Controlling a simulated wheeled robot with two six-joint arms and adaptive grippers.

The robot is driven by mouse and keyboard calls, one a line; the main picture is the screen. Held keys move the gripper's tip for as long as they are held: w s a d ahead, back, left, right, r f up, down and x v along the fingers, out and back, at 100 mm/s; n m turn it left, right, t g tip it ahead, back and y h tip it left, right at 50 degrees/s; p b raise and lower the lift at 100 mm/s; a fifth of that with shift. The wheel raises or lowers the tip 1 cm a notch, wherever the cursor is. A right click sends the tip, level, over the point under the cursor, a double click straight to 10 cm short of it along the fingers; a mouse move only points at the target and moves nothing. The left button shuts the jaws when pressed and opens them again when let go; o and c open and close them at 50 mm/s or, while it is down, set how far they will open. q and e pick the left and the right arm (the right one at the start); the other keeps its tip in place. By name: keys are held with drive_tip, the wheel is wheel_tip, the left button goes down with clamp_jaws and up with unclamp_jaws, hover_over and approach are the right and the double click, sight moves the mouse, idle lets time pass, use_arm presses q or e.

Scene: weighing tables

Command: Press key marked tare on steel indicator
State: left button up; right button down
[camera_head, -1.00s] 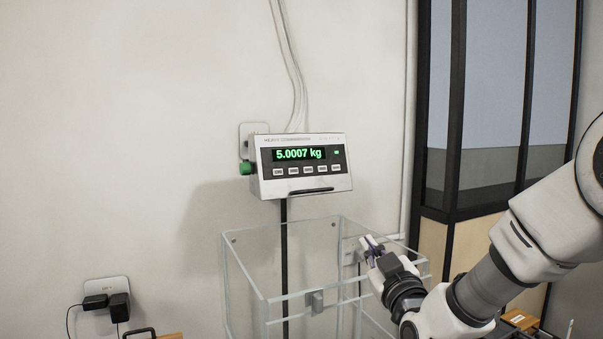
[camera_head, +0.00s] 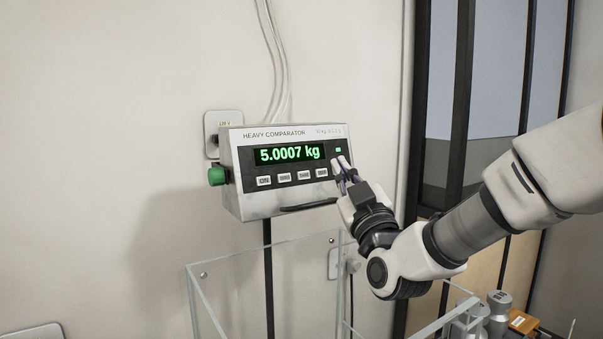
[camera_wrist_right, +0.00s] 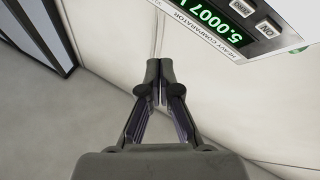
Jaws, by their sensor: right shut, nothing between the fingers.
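The small key labels in the head view are too blurred to pick out the tare key. My right gripper (camera_head: 342,164) is shut and empty, its tips in front of the panel's right end; contact cannot be told. In the right wrist view the shut fingertips (camera_wrist_right: 160,88) appear left of the indicator (camera_wrist_right: 282,15), whose ON key (camera_wrist_right: 268,28) shows. My left gripper is out of view.
A clear glass enclosure (camera_head: 194,290) stands below the indicator, under my right forearm. A green knob (camera_head: 216,176) sticks out of the indicator's left side. Metal weights (camera_head: 498,303) stand at lower right. A dark-framed glazed partition (camera_head: 408,200) rises at right.

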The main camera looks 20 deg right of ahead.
sight(304, 175)
drive_tip(key=w+f, duration=0.1)
drive_tip(key=w, duration=0.2)
drive_tip(key=w+f, duration=0.1)
drive_tip(key=w, duration=0.2)
drive_tip(key=w+a+f, duration=0.1)
drive_tip(key=w, duration=0.2)
drive_tip(key=shift+w, duration=0.2)
drive_tip(key=shift+s+a+r, duration=0.1)
drive_tip(key=shift+s, duration=0.1)
idle(1.0)
drive_tip(key=shift+w, duration=0.5)
